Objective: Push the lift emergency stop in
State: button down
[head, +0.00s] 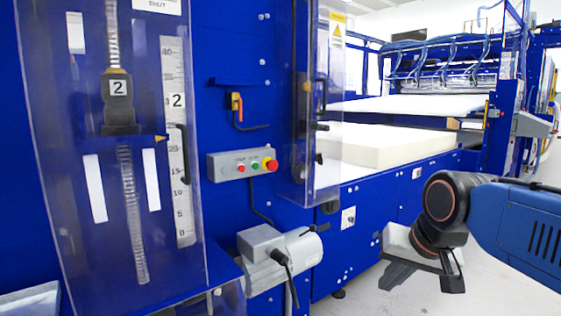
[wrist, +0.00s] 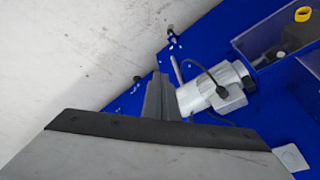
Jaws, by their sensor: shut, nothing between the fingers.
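A grey control box (head: 243,163) is fixed to the blue machine front in the head view. It carries a small red button, a green button and, at its right end, a larger red mushroom button on yellow, which looks like the emergency stop (head: 271,164). The stop does not show in the wrist view. Whether it is in or out cannot be told. My gripper (head: 384,283) is low at the right, well apart from the box, pointing left and down. In the wrist view my gripper (wrist: 159,80) is shut and empty, pointing up the picture.
A grey motor (head: 280,252) with a cable juts out below the control box; it also shows in the wrist view (wrist: 213,90). A clear guard (head: 322,120) stands just right of the box. Foam (head: 390,144) lies on the machine bed. Floor around my gripper is free.

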jog(key=w+a+r+m+t+y, duration=0.1)
jog(key=w+a+r+m+y, duration=0.1)
jog(key=w+a+r+m, duration=0.2)
jog(key=w+a+r+m+t+y, duration=0.1)
jog(key=w+a+r+m, duration=0.2)
jog(key=w+a+r, duration=0.7)
jog(key=w+r, duration=1)
jog(key=w, duration=0.1)
jog(key=shift+w+r+m+y, duration=0.2)
jog(key=shift+r+m+y, duration=0.05)
jog(key=shift+m+y, duration=0.15)
jog(key=shift+a, duration=0.1)
send_near(274, 167)
notch_tip(274, 167, down, 3)
jog(key=shift+w+a+f, duration=0.2)
jog(key=shift+w+a, duration=0.3)
jog(key=shift+w, duration=0.35)
jog(key=shift+w+a+f, duration=0.15)
jog(key=shift+w+a, duration=0.3)
jog(key=shift+w, duration=0.45)
